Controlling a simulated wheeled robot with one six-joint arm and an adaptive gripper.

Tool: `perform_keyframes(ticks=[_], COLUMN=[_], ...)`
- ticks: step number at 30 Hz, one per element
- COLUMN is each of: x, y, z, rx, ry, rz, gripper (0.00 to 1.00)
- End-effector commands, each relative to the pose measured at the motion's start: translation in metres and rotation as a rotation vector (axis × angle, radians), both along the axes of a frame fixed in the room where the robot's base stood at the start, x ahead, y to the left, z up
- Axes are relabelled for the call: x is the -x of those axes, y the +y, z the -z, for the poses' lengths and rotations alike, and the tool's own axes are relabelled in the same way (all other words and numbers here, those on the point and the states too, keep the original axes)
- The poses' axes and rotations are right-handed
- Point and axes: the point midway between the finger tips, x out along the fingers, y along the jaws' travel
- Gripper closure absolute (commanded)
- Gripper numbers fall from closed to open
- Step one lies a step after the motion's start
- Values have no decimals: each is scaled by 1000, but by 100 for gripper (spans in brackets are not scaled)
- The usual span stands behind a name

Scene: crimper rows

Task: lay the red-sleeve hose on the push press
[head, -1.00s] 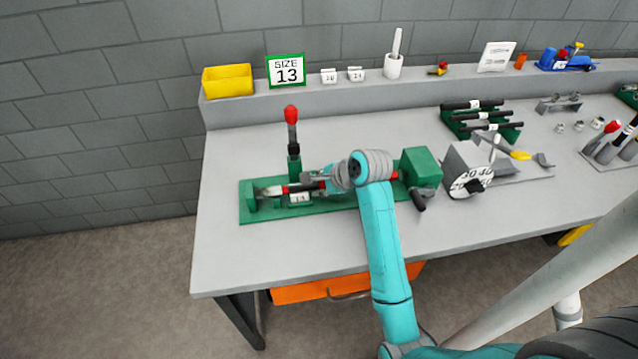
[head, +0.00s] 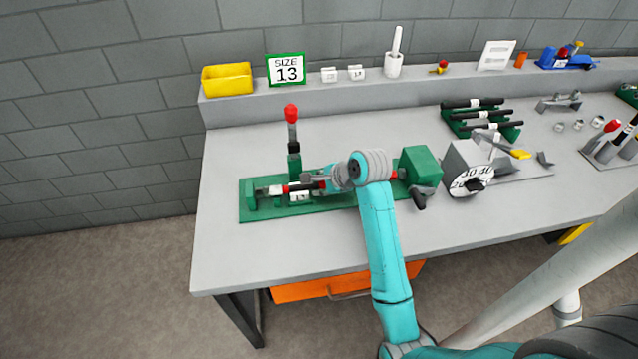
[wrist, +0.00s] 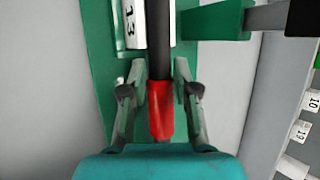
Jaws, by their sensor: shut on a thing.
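The push press is a long green base (head: 262,212) on the bench, with a "13" label, an upright red-knobbed lever (head: 291,113) and a green block (head: 421,167) at its right end. My gripper (head: 318,181) is low over the middle of this base. In the wrist view my gripper (wrist: 159,95) has its fingers on both sides of the hose (wrist: 159,40), a black tube with a red sleeve (wrist: 160,110). The hose lies lengthwise along the press, beside the "13" label. My arm hides part of it in the head view, and I cannot tell whether it touches the press.
A "SIZE 13" sign (head: 287,70) and a yellow bin (head: 228,79) stand on the back ledge. A green rack with black hoses (head: 480,117) and a grey dial unit (head: 466,170) are to the right. The bench front is clear.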

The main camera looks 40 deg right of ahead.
Motion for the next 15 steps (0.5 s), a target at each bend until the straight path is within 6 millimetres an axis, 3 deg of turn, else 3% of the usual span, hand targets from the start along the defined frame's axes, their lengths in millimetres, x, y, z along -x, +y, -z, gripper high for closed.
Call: perform_keyframes(ticks=[9, 10, 12, 15], x=[0, 0, 0, 0], y=[0, 0, 0, 0], z=[3, 3, 3, 3], rx=[-2, -3, -3, -2], ry=[3, 4, 4, 3], rz=[1, 0, 0, 0], gripper=[100, 63, 45, 41])
